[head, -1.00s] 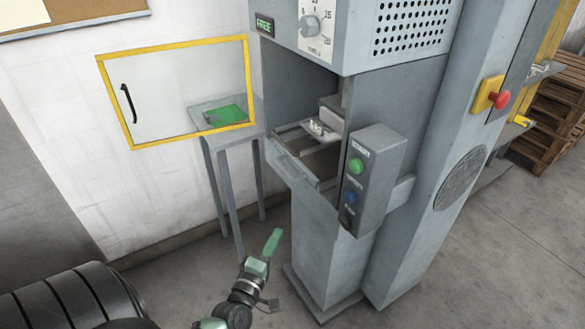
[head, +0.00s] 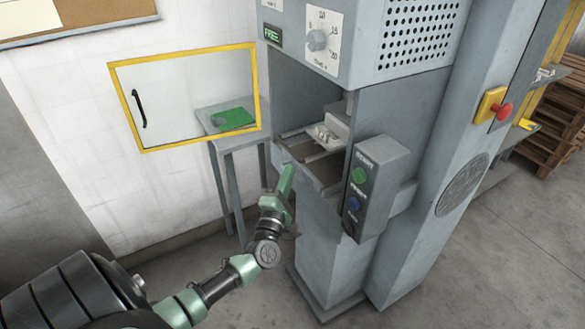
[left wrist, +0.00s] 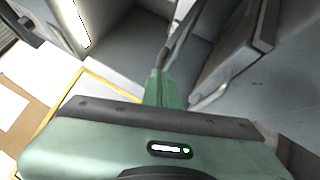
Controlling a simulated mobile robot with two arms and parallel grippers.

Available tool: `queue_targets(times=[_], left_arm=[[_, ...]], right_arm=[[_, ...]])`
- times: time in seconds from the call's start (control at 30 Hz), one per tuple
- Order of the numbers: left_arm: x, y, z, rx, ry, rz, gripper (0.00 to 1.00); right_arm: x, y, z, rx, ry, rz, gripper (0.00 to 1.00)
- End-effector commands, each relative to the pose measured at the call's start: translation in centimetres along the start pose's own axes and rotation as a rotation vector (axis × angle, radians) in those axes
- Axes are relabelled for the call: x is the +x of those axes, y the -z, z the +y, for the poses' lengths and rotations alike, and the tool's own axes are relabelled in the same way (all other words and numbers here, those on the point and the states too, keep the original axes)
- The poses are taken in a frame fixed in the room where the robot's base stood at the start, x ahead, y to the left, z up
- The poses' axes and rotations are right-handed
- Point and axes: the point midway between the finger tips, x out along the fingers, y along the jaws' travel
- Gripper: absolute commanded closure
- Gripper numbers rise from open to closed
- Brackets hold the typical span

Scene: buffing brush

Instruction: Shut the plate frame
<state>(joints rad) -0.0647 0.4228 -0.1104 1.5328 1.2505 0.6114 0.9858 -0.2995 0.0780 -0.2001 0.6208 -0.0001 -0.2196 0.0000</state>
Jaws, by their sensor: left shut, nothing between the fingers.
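The grey frame (head: 329,186) at the mouth of the machine looks like the plate frame. It stands out from the opening like a drawer, with a pale metal fixture (head: 331,135) above its back part. My left gripper (head: 287,172) is shut and empty, its green fingers pointing up at the left front of the frame. In the head view they overlap its front; I cannot tell whether they touch. In the left wrist view the fingers (left wrist: 160,80) show beside a grey panel with a bar handle (left wrist: 210,96). My right gripper is not in view.
A clear door with a yellow frame (head: 185,148) stands open on the left, before a small grey table (head: 207,118) with a green piece (head: 232,119). A control box with buttons (head: 385,160) juts out right of the opening. Floor is free in front.

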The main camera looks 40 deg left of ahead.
Motion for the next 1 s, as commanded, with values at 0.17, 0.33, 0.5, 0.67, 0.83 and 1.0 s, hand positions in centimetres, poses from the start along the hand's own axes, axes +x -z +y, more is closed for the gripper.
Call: queue_targets(times=[0.17,0.33,0.5,0.67,0.83,1.0], left_arm=[[1.0,-1.0,0.1,0.002,0.0,0.0,1.0],[1.0,-1.1,-0.1,0.002,0.001,0.0,1.0],[1.0,-1.1,-0.1,0.002,0.001,0.0,1.0],[2.1,-2.0,-0.9,-0.003,-0.002,0.003,1.0],[4.0,-3.6,-1.8,-0.002,-0.002,0.001,1.0],[4.4,-4.0,-1.8,0.002,-0.001,-0.002,1.0]], right_arm=[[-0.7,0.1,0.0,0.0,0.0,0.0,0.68],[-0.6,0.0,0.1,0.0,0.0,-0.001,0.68],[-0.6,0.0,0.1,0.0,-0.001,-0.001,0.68],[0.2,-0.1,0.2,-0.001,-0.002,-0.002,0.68],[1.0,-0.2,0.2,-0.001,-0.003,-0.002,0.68],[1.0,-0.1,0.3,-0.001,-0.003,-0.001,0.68]])
